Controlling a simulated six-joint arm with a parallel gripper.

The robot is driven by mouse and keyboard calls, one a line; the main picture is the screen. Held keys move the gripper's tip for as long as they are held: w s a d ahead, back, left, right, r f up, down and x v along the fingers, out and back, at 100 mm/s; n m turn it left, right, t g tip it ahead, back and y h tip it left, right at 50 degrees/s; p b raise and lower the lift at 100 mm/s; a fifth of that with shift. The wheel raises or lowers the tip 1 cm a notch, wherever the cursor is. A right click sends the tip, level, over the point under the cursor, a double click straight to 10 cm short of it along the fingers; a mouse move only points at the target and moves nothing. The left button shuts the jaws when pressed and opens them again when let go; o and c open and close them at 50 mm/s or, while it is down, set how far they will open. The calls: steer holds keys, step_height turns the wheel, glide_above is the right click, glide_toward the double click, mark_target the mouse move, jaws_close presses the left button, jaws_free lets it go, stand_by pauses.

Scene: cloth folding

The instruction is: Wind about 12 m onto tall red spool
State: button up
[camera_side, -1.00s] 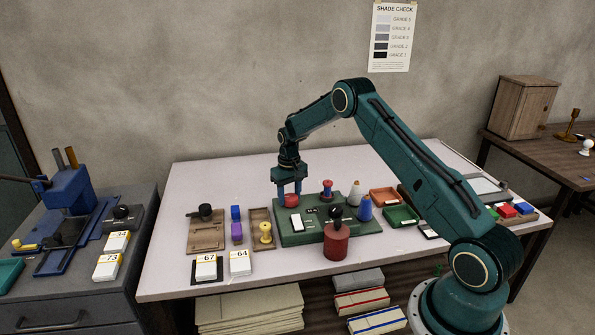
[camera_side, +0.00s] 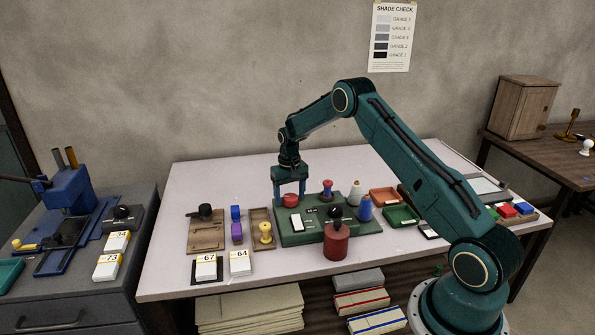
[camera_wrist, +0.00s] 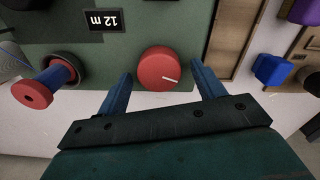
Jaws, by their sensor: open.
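The green winding unit (camera_side: 285,237) stands on the table, with a red knob (camera_side: 291,201) at its back left. My gripper (camera_side: 290,195) points down at the knob with its fingers apart. In the wrist view the open fingers (camera_wrist: 161,74) stand on either side of the red knob (camera_wrist: 158,66), with gaps visible; its white pointer line shows. The unit's display (camera_wrist: 103,20) reads 12 m, upside down in that view. A red spool (camera_side: 327,184) with a blue middle stands upright on the unit, right of the knob; it also shows in the wrist view (camera_wrist: 32,95).
A yellow spool (camera_side: 265,233) sits in a wooden tray on the left. The table's back left is clear.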

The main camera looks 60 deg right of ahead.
mark_target(290, 196)
steer(key=shift+r, duration=0.15)
step_height(290, 196, up, 14)
steer(key=shift+f, duration=0.2)
stand_by(0.5)
stand_by(0.9)
steer(key=s+a+r+n+t, duration=0.3)
steer(key=s+a+r, duration=1)
steer(key=a+r, duration=0.4)
steer(key=s+a+n+t, duration=0.1)
steer(key=s+a, duration=0.3)
steer(key=s, duration=0.7)
steer(key=s+a+n+t, duration=0.1)
steer(key=s+a, duration=0.3)
steer(key=s, duration=0.7)
steer(key=shift+s+f+n+t, duration=0.3)
steer(key=shift+f+n, duration=0.15)
steer(key=shift+n, duration=0.15)
